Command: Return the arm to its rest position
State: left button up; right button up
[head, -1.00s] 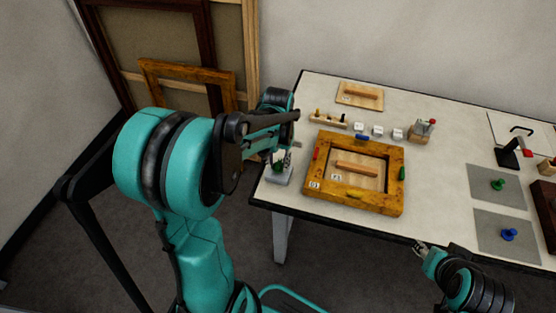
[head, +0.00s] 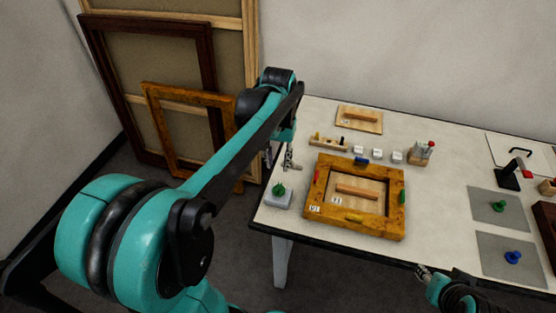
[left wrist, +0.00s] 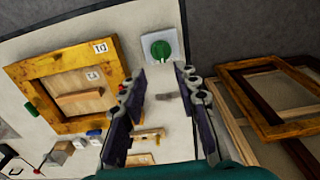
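My left arm reaches in from the left in the head view. Its gripper (head: 289,164) hangs above the table's left edge, just beyond a green knob (head: 279,189) on a pale block (head: 277,200). In the left wrist view the two fingers (left wrist: 160,72) are spread apart with nothing between them. The green knob (left wrist: 160,50) and its pale block (left wrist: 146,43) show beyond the tips, apart from them. My right gripper (head: 423,272) is small at the table's front edge; its finger opening is unclear.
A gilt frame (head: 312,205) lies on the white table (head: 448,172). Behind it are a wooden float (head: 358,120), small white cubes (head: 377,153) and a tool holder (head: 421,155). Grey mats (head: 489,260) lie at right. Large frames (head: 160,105) lean against the wall at left.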

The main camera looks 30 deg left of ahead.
dwell(0.3)
pick_arm(q)
jog(key=s+d+f+m+t, duration=0.2)
jog(key=s+d+t, duration=0.5)
jog(key=s+d, duration=0.3)
jog(key=shift+s+d+f+m, duration=0.15)
jog(key=shift+s+f+m, duration=0.05)
jog(key=shift+f+m, duration=0.2)
